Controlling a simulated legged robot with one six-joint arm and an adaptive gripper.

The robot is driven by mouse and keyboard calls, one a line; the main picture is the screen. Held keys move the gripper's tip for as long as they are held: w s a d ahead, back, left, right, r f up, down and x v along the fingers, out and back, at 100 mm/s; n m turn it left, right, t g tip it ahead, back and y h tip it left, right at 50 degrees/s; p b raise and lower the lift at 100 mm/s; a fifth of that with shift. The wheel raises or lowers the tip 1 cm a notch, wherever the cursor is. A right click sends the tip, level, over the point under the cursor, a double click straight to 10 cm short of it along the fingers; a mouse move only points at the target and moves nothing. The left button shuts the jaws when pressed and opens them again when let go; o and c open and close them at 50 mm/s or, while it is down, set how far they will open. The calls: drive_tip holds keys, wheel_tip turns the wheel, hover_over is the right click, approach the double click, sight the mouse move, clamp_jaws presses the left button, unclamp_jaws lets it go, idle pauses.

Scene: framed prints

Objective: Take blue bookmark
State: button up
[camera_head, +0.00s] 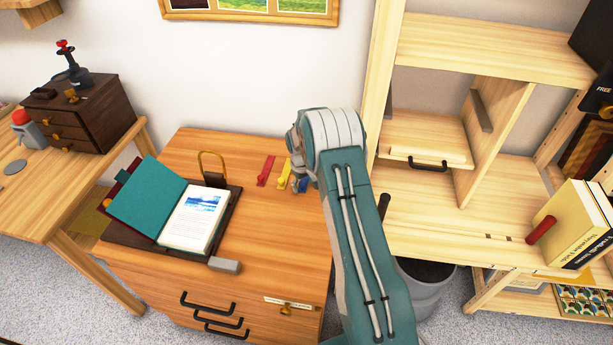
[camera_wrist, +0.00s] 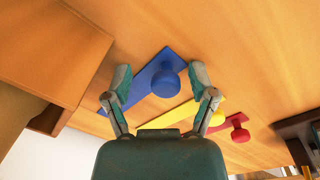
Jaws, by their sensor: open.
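The blue bookmark (camera_wrist: 140,82), a flat strip with a round knob (camera_wrist: 167,82), lies on the wooden desk. In the wrist view the knob shows between the two fingers of my gripper (camera_wrist: 160,78), which are spread apart and empty. I cannot tell how far above the knob the fingertips are. In the head view the bookmark (camera_head: 301,185) is mostly hidden by my arm and gripper. The yellow bookmark (camera_head: 284,175) and red bookmark (camera_head: 266,171) lie to its left; the yellow one (camera_wrist: 180,114) also shows close to a finger in the wrist view.
An open book (camera_head: 190,230) with a teal cover lies on a dark stand on the desk (camera_head: 265,260). A brass loop (camera_head: 212,157) stands behind it. A wooden shelf (camera_head: 430,205) rises close on the right. A grey bin (camera_head: 428,290) stands below.

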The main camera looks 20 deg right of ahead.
drive_tip(key=shift+a, duration=0.3)
drive_tip(key=shift+c, duration=1.2)
drive_tip(key=shift+a, duration=0.1)
clamp_jaws()
drive_tip(key=shift+d, duration=0.25)
drive_tip(key=shift+r, duration=0.1)
